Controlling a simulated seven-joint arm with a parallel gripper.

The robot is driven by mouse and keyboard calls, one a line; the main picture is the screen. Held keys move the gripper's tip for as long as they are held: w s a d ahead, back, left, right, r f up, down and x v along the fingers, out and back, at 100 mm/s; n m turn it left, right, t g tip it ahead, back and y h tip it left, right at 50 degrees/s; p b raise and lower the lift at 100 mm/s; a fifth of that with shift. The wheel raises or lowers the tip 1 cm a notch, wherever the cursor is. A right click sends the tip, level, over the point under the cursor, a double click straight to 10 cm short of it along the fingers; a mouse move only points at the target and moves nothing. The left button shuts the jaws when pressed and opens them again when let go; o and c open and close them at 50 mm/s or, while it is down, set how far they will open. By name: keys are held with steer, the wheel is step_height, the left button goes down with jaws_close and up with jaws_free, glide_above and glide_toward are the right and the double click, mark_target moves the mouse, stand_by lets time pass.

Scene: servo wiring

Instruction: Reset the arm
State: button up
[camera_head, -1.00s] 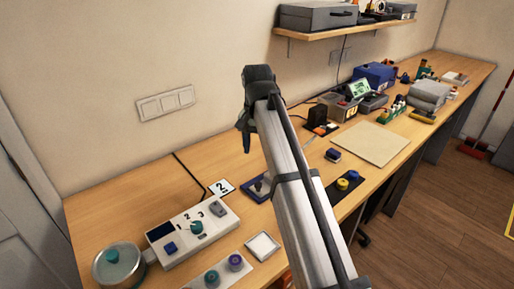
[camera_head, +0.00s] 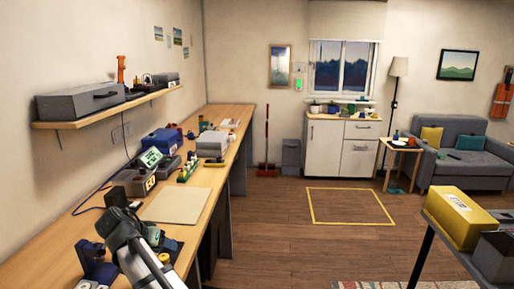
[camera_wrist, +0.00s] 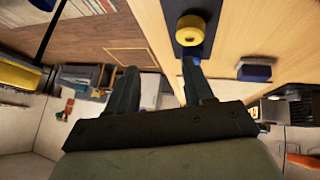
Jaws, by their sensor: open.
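My arm (camera_head: 140,252) shows at the bottom left of the head view, over the near part of the wooden bench (camera_head: 238,125). In the wrist view my gripper (camera_wrist: 160,80) has its two dark fingers spread apart, with nothing between them. A yellow round piece (camera_wrist: 190,30) on a dark strip lies beyond the right finger in that view. A dark blue block (camera_wrist: 255,70) lies on the bench farther right. The fingers appear apart from these things. I cannot make out the fingertips in the head view.
A beige mat (camera_head: 176,205) on the bench is clear. A shelf (camera_head: 110,108) overhangs the bench. A yellow box (camera_head: 462,218) stands at right. The middle floor is open.

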steer(key=w+d+f+m+h, duration=0.1)
steer(key=w+d+f, duration=0.15)
steer(key=d, duration=0.35)
steer(key=w+d+f+t+h, duration=0.1)
steer(key=w+d+f, duration=0.1)
steer(key=d+f, duration=0.25)
steer(key=w+d+f+m+h, duration=0.1)
steer(key=w+d+f, duration=0.2)
steer(key=d, duration=0.3)
steer(key=s+d+f+n+g, duration=0.1)
steer(key=s+d+f+g, duration=0.15)
steer(key=d+f, duration=0.75)
steer(key=s+d+f+n+g, duration=0.15)
steer(key=s+d+f, duration=0.25)
steer(key=d+f, duration=0.55)
steer(key=s+d+f+g+y, duration=0.1)
steer(key=s+d+f+g, duration=0.3)
steer(key=s+f, duration=0.45)
steer(key=s+d+f+g+y, duration=0.1)
steer(key=s+d+f+g, duration=0.1)
steer(key=s+d+f, duration=0.6)
steer(key=s+d+f+g+y, duration=0.1)
steer(key=s+f, duration=0.3)
steer(key=s, duration=0.6)
steer(key=s+d+f+g+y, duration=0.2)
steer(key=s+f, duration=0.3)
steer(key=s, duration=0.5)
steer(key=shift+s+g+y, duration=0.2)
steer(key=shift+g+y, duration=0.4)
steer(key=shift+g, duration=0.1)
